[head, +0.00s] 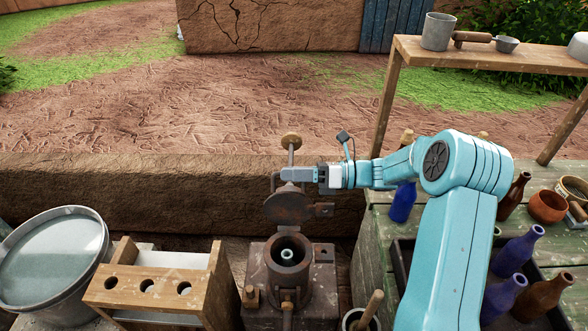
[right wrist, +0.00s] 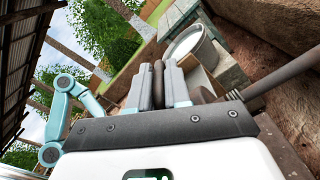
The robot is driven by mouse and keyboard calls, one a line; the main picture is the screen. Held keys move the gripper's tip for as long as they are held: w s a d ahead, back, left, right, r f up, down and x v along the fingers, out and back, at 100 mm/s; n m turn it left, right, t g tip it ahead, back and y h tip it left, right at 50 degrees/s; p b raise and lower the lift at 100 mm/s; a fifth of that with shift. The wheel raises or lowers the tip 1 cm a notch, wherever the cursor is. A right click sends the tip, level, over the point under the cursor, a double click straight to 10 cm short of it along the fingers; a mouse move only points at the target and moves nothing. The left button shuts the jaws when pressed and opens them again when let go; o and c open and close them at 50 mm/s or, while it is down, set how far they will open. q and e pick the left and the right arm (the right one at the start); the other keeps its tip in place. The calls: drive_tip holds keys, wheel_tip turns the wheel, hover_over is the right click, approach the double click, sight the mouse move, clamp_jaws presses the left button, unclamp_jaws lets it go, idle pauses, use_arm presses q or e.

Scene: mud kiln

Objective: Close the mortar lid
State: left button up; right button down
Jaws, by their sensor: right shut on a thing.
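The mortar (head: 288,262) is a rusty brown metal vessel on a square block, its round mouth open, with a pale ring visible inside. The mortar lid (head: 288,207), a round rusty plate, stands raised above and behind the mouth. My right gripper (head: 279,178) reaches in from the right and is shut at the lid's upper edge. In the right wrist view its fingers (right wrist: 159,72) are closed on a narrow brown part, seemingly the lid seen edge-on. My left gripper is not visible.
A rod with a wooden knob (head: 291,139) rises behind the lid. A wooden rack with holes (head: 150,285) and a metal tub (head: 50,262) stand left. Bottles (head: 515,252) crowd the green table at right. An earthen ledge (head: 150,190) runs behind.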

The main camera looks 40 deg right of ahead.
sight(297, 195)
drive_tip(key=shift+s+a+n+b, duration=0.75)
drive_tip(key=shift+s+a+n, duration=0.4)
drive_tip(key=shift+s, duration=0.1)
drive_tip(key=shift+s+a+n+b, duration=0.7)
drive_tip(key=shift+s+a+n, duration=0.3)
drive_tip(key=shift+s+n, duration=0.2)
drive_tip(key=shift+s, duration=0.1)
drive_tip(key=c, duration=1.2)
unclamp_jaws()
drive_tip(key=shift+o, duration=0.2)
drive_tip(key=shift+d, duration=0.1)
drive_tip(key=shift+s+d, duration=0.2)
drive_tip(key=shift+d, duration=0.1)
drive_tip(key=b+v, duration=0.1)
drive_tip(key=v, duration=1.4)
drive_tip(key=shift+b, duration=0.3)
drive_tip(key=shift+s+d, duration=0.15)
